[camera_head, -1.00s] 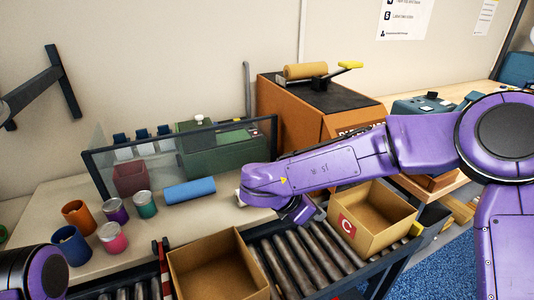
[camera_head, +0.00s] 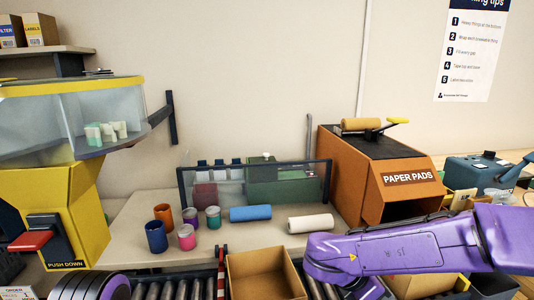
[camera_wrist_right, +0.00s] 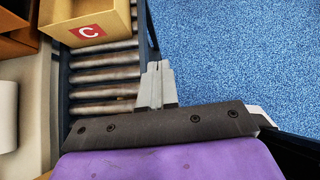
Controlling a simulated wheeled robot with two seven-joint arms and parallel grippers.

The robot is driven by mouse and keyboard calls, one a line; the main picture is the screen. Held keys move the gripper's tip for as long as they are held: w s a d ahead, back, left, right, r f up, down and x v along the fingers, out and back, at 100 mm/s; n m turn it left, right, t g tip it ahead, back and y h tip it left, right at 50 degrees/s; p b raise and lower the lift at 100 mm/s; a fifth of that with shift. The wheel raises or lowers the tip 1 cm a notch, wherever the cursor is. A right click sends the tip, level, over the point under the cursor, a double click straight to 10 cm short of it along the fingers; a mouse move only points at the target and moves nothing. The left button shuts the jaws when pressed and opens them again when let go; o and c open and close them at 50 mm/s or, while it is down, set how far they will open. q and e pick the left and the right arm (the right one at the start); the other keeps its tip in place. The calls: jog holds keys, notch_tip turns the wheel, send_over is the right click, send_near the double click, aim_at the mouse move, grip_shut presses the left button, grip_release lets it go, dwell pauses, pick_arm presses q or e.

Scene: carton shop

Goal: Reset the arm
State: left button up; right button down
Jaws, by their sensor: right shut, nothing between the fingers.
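My right arm (camera_head: 400,252) reaches in from the right in the head view, low over the roller conveyor. Its gripper is out of sight there. In the right wrist view my right gripper (camera_wrist_right: 157,82) is shut and empty, its grey fingers together above the edge of the rollers. The open carton marked C (camera_wrist_right: 88,30) stands beyond the fingertips at the upper left and is not touched. My left arm shows only as a purple part (camera_head: 90,287) at the bottom left of the head view; its gripper is out of the picture.
An open carton (camera_head: 262,275) stands on the conveyor (camera_head: 172,289). Behind are a white roll (camera_head: 310,223), a blue roll (camera_head: 250,213) and several cups and tins on the bench (camera_head: 130,232). The orange paper-pad machine (camera_head: 355,185) stands right, a yellow dispenser (camera_head: 65,215) left.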

jog(key=s+d+f+n+t, duration=0.2)
jog(key=d+f+n, duration=0.1)
jog(key=f+n, duration=0.75)
jog(key=s+d+f+n+t, duration=0.2)
jog(key=f+n+t, duration=0.1)
jog(key=f+n, duration=0.8)
jog(key=s+f+n+g+y, duration=0.1)
jog(key=s+f+n+y, duration=0.1)
jog(key=s+f+n, duration=0.2)
jog(key=s+f+n+g+y, duration=0.1)
jog(key=s+f+n, duration=0.2)
jog(key=s+n, duration=0.7)
jog(key=s+d+f+n+g+y, duration=0.1)
jog(key=s+f+n+y, duration=0.1)
jog(key=s+f+n, duration=0.2)
jog(key=s+n, duration=0.3)
jog(key=n, duration=0.2)
jog(key=shift+f+y, duration=0.3)
